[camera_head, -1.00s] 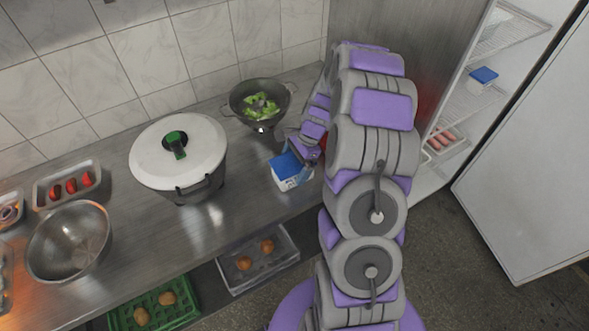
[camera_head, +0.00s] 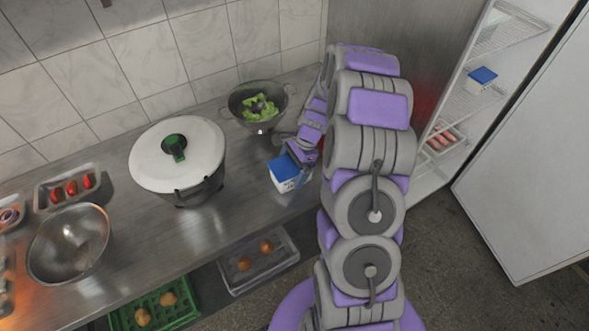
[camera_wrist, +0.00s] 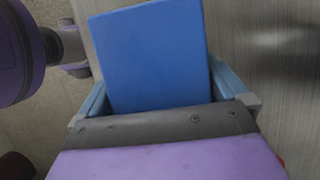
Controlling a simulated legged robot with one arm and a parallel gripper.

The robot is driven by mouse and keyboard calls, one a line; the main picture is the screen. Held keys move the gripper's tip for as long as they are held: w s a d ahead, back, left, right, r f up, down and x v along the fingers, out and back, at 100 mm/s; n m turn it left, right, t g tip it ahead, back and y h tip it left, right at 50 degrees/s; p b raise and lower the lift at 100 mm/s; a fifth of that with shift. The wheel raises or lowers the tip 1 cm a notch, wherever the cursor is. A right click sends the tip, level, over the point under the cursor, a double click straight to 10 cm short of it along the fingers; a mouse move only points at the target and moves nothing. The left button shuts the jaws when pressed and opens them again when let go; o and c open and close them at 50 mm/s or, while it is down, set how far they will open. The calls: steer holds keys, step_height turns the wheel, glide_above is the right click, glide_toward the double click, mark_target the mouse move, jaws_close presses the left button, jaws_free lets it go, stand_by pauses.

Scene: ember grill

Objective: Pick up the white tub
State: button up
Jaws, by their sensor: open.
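A white tub with a blue lid (camera_head: 286,173) stands on the steel counter, near its front edge, in the head view. My gripper (camera_head: 302,165) is at the tub's right side, partly hidden by my arm. In the wrist view the blue lid (camera_wrist: 152,55) fills the middle. The open fingers of my gripper (camera_wrist: 165,100) lie on either side of the lid's near part. Contact between the fingers and the tub cannot be made out. A second white tub with a blue lid (camera_head: 482,79) sits on a shelf in the open fridge at right.
A large lidded pot (camera_head: 180,160) stands left of the tub. A colander with greens (camera_head: 258,104) is behind it. A steel bowl (camera_head: 69,244) is at far left. The open fridge door (camera_head: 530,170) stands at right. Trays with brown items sit below the counter.

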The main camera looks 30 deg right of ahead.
steer(key=shift+a, duration=0.4)
steer(key=shift+a+r, duration=0.1)
steer(key=shift+a, duration=0.4)
steer(key=c, duration=0.3)
steer(key=shift+c, duration=0.9)
steer(key=shift+d, duration=0.75)
steer(key=c, duration=0.6)
steer(key=shift+a, duration=0.4)
steer(key=shift+w+b, duration=0.1)
steer(key=shift+b, duration=0.3)
